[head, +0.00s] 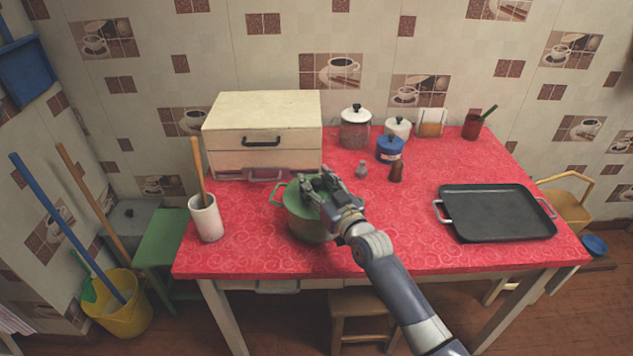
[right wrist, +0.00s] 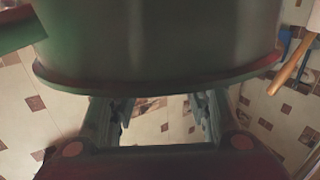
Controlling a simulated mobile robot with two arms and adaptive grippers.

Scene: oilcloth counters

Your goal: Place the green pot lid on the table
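The green pot (head: 308,228) stands on the red table, left of centre, with a side handle at its left. Its green lid (head: 293,199) shows only in part under my right gripper. In the right wrist view the pot's side fills the top, and the green lid's edge (right wrist: 165,91) runs across below it. My right gripper (head: 320,186) is over the pot's top. Its two fingers stand apart, with wall tiles showing between them. The fingertips and the lid's knob are hidden, so contact cannot be told. My left gripper is not in view.
The red table (head: 400,240) has clear room right of the pot. A black tray (head: 497,212) lies at the right. A cream bread box (head: 262,135) stands behind the pot, a white utensil crock (head: 206,219) at left. Jars (head: 355,130) and a brown shaker (head: 396,172) stand behind.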

